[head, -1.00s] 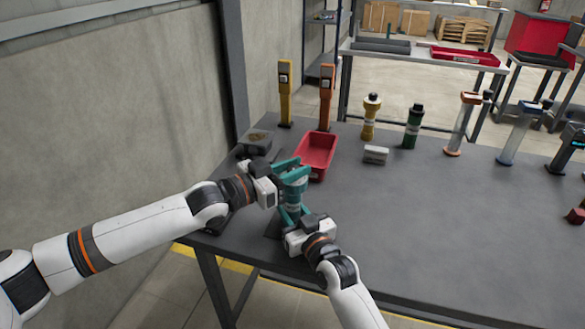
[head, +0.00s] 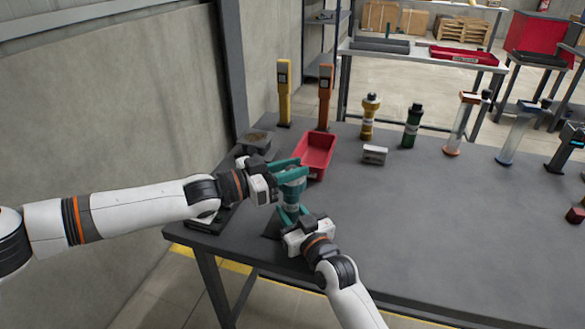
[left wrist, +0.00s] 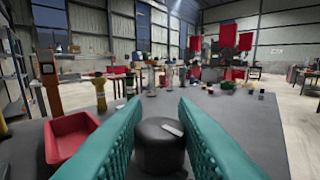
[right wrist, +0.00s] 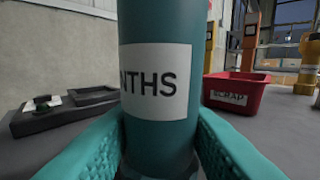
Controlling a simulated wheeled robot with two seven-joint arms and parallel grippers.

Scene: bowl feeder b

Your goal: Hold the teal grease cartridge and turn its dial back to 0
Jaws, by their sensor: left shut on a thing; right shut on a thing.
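The teal grease cartridge (head: 293,193) stands upright near the table's left front corner, between my grippers. Its white label ends in "NTHS" in the right wrist view (right wrist: 158,85). My right gripper (head: 291,210) is shut on the lower body. My left gripper (head: 291,173) is shut on the dark round dial (left wrist: 160,143) at the cartridge's top. The dial has a short white mark (left wrist: 172,129) on its upper face. The fingers hide the dial in the head view, and I cannot read any numbers on it.
A red scrap bin (head: 327,148) stands just behind the cartridge. A grey box (head: 257,139) and a dark tray (right wrist: 93,95) lie to the left. Yellow (head: 284,95) and orange (head: 325,97) posts stand behind. The table's middle is mostly clear.

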